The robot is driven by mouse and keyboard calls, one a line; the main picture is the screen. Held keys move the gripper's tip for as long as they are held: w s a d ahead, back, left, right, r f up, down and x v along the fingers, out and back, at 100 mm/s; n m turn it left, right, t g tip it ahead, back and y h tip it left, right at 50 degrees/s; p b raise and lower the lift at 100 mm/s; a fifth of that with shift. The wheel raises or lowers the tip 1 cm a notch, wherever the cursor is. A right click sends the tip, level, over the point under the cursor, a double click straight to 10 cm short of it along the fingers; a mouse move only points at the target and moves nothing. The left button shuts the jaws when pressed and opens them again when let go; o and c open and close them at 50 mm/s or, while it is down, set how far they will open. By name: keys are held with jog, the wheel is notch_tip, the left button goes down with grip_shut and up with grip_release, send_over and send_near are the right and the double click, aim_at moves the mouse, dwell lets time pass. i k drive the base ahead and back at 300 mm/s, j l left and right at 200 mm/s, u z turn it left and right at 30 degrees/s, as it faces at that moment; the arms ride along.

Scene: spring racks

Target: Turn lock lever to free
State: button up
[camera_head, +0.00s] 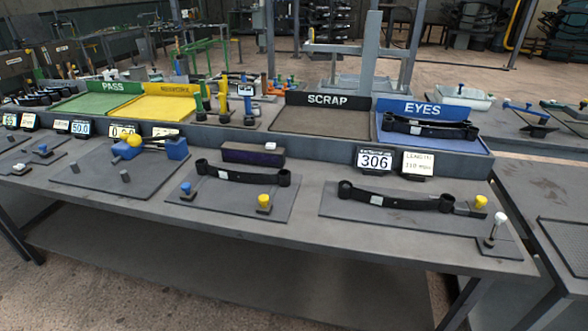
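An upright lever with a white knob (499,218) stands on a small plate at the right end of the long grey table (300,232). Other short levers have a yellow knob (480,201) by the right leaf spring, another yellow knob (264,201), and a blue knob (186,188) by the middle leaf spring. No label marks which one is the lock lever. The right black leaf spring (398,203) lies on its dark plate, and the middle leaf spring (240,176) lies on another plate. My gripper is not in view.
Behind the table run bins: green PASS (95,102), yellow (155,108), SCRAP (325,121) and blue EYES (430,142) holding springs. Displays stand along the bins, including one reading 306 (374,161). Another table (540,215) stands right.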

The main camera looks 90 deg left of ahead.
aim_at(500, 217)
jog(key=u, duration=2.9)
